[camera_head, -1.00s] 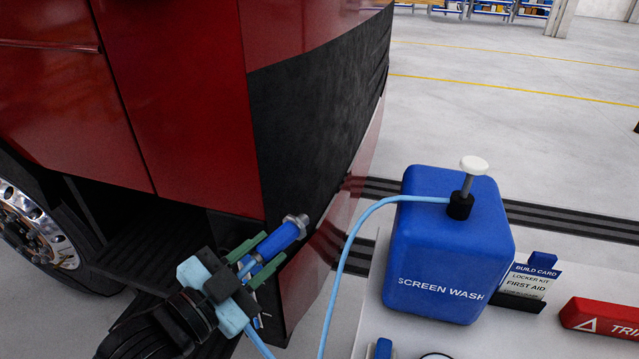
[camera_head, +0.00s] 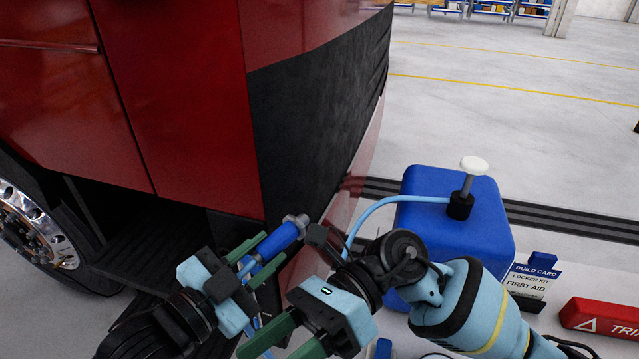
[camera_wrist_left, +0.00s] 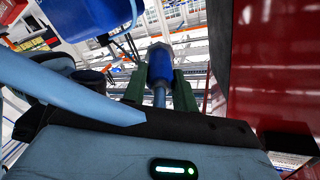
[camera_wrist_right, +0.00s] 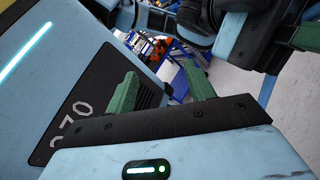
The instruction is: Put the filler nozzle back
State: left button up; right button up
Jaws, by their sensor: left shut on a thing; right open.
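The filler nozzle (camera_head: 284,236) is blue with a silver tip. It points up and right beside the truck's dark lower corner. My left gripper (camera_head: 262,250) is shut on it, with green fingers on either side. The nozzle also shows between those fingers in the left wrist view (camera_wrist_left: 159,66). A light blue hose (camera_head: 372,212) runs from the blue screen wash container (camera_head: 470,232). My right gripper (camera_head: 288,342) is open and empty at the bottom of the head view, close to the left gripper. My right arm hides part of the container and hose.
The red truck (camera_head: 170,100) fills the left, with a wheel (camera_head: 28,228) at its edge. A small blue piece (camera_head: 381,349) shows at the bottom edge. Open floor lies behind.

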jog(key=n+t+h, duration=0.1)
jog(key=n+h, duration=0.1)
jog(key=n+t+h, duration=0.7)
jog(key=t+h, duration=0.1)
jog(key=t, duration=0.5)
send_near(290, 230)
jog(key=shift+d+r, duration=0.3)
jog(key=shift+r, duration=0.2)
jog(key=shift+d+r, duration=0.25)
jog(key=shift+r, duration=0.2)
jog(key=shift+f, duration=0.1)
jog(key=x, duration=1.1)
jog(key=shift+s+a+f, duration=0.15)
jog(key=shift+a+f, duration=0.2)
jog(key=shift+a, duration=0.05)
